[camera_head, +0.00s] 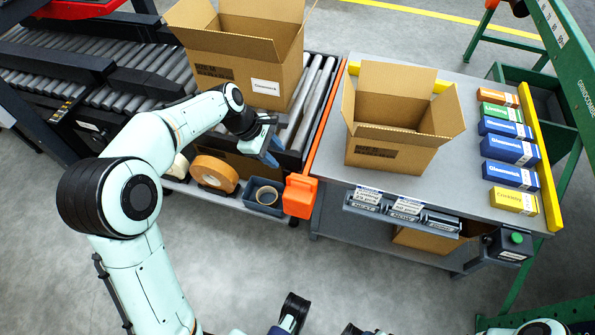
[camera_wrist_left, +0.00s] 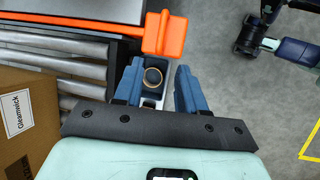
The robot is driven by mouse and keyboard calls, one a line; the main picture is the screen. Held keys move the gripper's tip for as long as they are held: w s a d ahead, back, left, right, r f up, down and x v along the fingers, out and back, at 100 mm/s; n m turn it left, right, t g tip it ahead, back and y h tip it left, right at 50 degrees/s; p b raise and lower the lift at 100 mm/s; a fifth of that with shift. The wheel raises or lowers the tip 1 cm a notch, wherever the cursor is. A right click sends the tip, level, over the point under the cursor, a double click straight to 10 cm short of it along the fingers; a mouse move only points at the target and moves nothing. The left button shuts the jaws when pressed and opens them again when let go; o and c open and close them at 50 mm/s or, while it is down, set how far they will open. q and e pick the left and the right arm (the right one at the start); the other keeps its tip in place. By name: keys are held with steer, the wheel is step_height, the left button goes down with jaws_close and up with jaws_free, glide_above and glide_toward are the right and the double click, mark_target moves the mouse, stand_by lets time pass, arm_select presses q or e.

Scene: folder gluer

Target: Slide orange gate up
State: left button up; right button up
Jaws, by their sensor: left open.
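The orange gate is a long thin bar (camera_head: 325,112) between the roller conveyor and the grey table, with a blocky orange handle (camera_head: 300,195) at its near end. In the left wrist view the handle (camera_wrist_left: 165,33) lies just beyond the fingertips, and the bar runs left from it. My left gripper (camera_head: 270,152) is over the near end of the conveyor, left of and above the handle in the head view. Its two blue fingers (camera_wrist_left: 158,85) are apart, with nothing held between them. At the bottom of the head view a dark part of my other arm (camera_head: 290,314) shows; its fingers are unclear.
An open carton (camera_head: 250,55) stands on the conveyor rollers, left of the gate. Another open carton (camera_head: 385,145) is on the grey table (camera_head: 330,160), with several small boxes at right. Tape rolls (camera_head: 214,173) and a grey-blue bin (camera_head: 264,200) sit on a low shelf below.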

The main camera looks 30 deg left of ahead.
mark_target(298, 178)
arm_select(q)
steer(key=b+x, duration=0.3)
steer(key=x, duration=0.8)
steer(key=shift+s+d+f, duration=0.15)
steer(key=shift+d+f, duration=0.05)
steer(key=shift+w+d+f+b, duration=0.25)
steer(key=shift+f+b, duration=0.05)
steer(key=shift+f, duration=0.35)
arm_select(e)
steer(key=w+d+f+t+h, duration=0.1)
steer(key=w+d+f, duration=0.2)
steer(key=w+f, duration=0.1)
steer(key=shift+w+t, duration=0.4)
steer(key=shift+w, duration=0.5)
arm_select(q)
steer(key=shift+r, duration=0.1)
jaws_close()
